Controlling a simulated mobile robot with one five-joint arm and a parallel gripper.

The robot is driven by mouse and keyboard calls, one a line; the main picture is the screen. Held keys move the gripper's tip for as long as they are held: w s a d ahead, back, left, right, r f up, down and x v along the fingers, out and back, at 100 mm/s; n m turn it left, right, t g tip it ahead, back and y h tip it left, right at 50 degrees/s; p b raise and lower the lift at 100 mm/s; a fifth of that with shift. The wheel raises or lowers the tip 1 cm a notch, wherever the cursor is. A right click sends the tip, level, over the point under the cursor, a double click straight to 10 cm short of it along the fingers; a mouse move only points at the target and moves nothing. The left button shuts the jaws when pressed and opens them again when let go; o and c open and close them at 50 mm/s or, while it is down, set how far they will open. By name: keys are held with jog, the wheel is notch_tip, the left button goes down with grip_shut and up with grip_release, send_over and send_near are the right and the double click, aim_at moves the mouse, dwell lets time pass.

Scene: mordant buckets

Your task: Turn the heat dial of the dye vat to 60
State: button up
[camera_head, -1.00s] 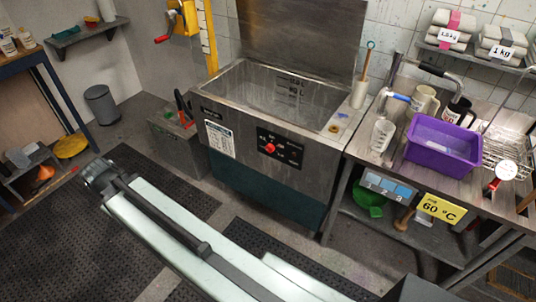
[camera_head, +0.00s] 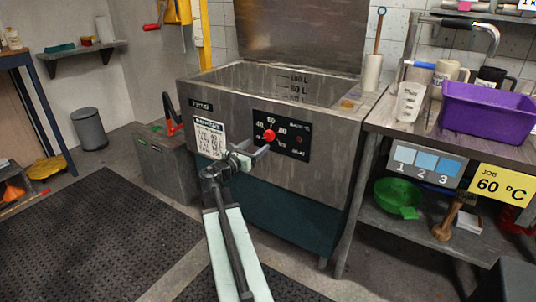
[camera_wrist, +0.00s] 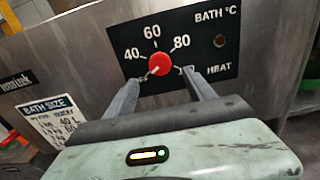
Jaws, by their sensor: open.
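The dye vat (camera_head: 230,122) is a steel tub on a teal base with its lid raised. Its heat dial is a red round knob (camera_head: 269,135) on a black panel, also seen in the wrist view (camera_wrist: 159,64). The panel reads 40, 60 and 80, with 60 above the knob. A pale pointer mark appears at the knob's lower left, below the 40. My gripper (camera_head: 256,149) is open just in front of the panel. In the wrist view its fingertips (camera_wrist: 161,76) lie either side of the knob's lower part, apart from it as far as I can tell.
A yellow job card (camera_head: 497,184) reading 60 °C hangs on the bench at right. A purple tub (camera_head: 488,115) and mugs stand on that bench. A green bowl (camera_head: 398,197) sits on its lower shelf. A grey bin (camera_head: 89,128) stands at left. Dark mats cover the floor before the vat.

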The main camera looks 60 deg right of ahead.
aim_at(268, 137)
jog(key=d, duration=0.8)
jog(key=shift+s+r, duration=0.1)
